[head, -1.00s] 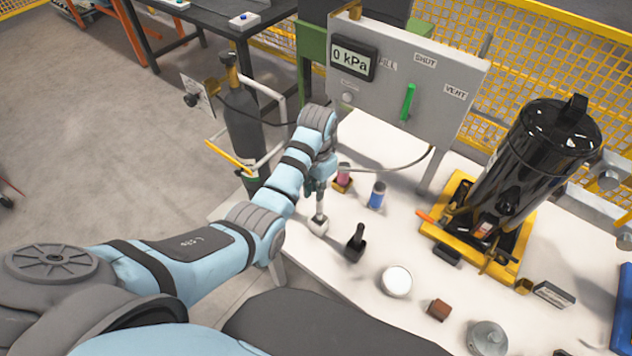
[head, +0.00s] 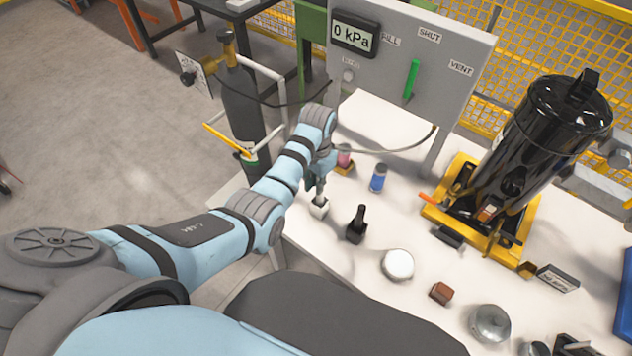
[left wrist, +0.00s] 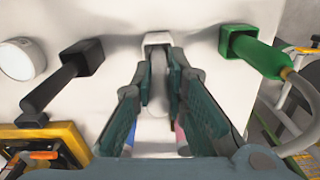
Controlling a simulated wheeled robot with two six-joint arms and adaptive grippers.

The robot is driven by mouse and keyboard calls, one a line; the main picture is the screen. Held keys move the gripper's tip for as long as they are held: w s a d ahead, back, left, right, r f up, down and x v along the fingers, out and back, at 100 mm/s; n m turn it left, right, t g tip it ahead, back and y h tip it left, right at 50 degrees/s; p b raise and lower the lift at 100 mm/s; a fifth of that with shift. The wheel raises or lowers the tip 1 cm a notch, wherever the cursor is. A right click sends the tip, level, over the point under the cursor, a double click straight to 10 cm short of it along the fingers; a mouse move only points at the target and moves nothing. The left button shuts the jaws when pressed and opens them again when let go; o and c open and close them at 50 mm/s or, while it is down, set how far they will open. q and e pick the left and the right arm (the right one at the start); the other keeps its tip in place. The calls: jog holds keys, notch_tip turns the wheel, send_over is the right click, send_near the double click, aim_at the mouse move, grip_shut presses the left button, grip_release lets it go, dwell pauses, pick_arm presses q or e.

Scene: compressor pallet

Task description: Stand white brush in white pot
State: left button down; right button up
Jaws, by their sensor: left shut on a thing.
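The white pot (head: 319,209) stands on the white table at its left part, and it shows at the top middle of the left wrist view (left wrist: 157,37). My left gripper (head: 320,187) is just above this pot, pointing down. It is shut on the white brush (left wrist: 158,72), whose pale handle lies between the fingers in the left wrist view. The brush's lower end meets the pot's mouth; how deep it sits inside is hidden. In the head view the gripper hides most of the brush. My right gripper is in neither view.
A black brush in a black pot (head: 357,225) stands close to the right.

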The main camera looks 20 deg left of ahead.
pick_arm(q)
jog(key=shift+f+b, duration=0.3)
jog(key=shift+f, duration=0.3)
jog(key=c, duration=1.5)
grip_release()
notch_tip(320, 180, up, 8)
jog(key=shift+f, duration=0.25)
